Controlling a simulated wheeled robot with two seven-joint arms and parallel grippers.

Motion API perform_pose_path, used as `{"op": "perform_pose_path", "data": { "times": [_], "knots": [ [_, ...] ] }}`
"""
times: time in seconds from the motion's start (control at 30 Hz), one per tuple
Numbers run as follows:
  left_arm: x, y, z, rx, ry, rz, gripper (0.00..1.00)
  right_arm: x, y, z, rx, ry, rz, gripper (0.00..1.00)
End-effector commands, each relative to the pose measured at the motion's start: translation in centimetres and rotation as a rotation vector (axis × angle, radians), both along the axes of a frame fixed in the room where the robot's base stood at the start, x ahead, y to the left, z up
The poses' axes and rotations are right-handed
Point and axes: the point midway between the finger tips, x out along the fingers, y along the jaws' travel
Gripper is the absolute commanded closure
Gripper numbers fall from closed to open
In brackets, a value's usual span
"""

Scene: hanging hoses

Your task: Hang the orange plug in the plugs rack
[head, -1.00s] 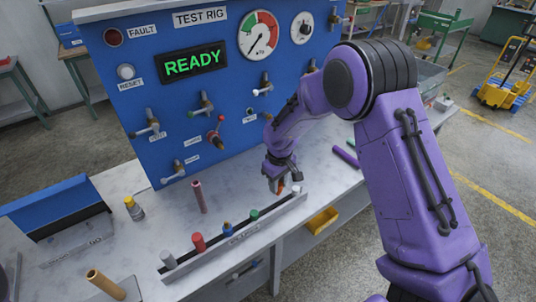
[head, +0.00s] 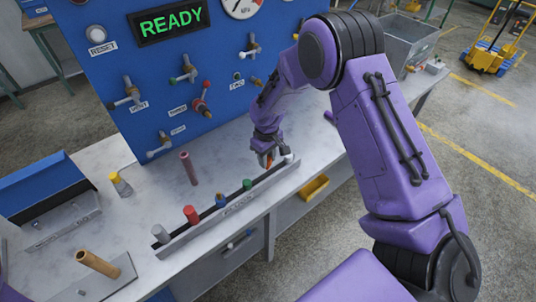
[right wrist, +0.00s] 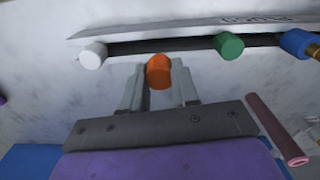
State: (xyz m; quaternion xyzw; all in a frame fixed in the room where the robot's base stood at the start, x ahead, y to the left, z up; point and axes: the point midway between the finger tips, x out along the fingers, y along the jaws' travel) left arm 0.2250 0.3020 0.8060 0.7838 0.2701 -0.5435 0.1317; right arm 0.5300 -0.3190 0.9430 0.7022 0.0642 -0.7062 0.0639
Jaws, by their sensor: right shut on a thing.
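The orange plug (right wrist: 158,71) is between the two fingers of my right gripper (right wrist: 158,90) in the right wrist view. In the head view my right gripper (head: 266,156) is shut on it, over the far right part of the plugs rack (head: 270,182). The rack is a long grey rail with a dark slot. The orange plug is beside the slot, between the white plug (right wrist: 92,55) and the green plug (right wrist: 229,46). I cannot tell whether it touches the rack. My left gripper is not in view.
The rack also holds grey (head: 160,233), red (head: 191,215) and blue (head: 220,200) plugs. A blue test rig (head: 130,60) with valves rises at the back. A tan cylinder (head: 97,263) is at front left.

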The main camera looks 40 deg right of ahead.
Motion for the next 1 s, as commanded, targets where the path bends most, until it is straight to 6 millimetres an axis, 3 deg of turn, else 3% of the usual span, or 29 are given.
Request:
{"op": "perform_pose_path", "data": {
  "times": [0.13,1.0],
  "knots": [
    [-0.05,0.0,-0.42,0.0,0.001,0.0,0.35,-0.02,0.0,-0.81,0.0,0.0,0.0,1.0],
    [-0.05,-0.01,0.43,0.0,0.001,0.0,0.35,-0.31,-0.01,-0.72,0.0,-0.001,0.0,1.0]
  ]
}}
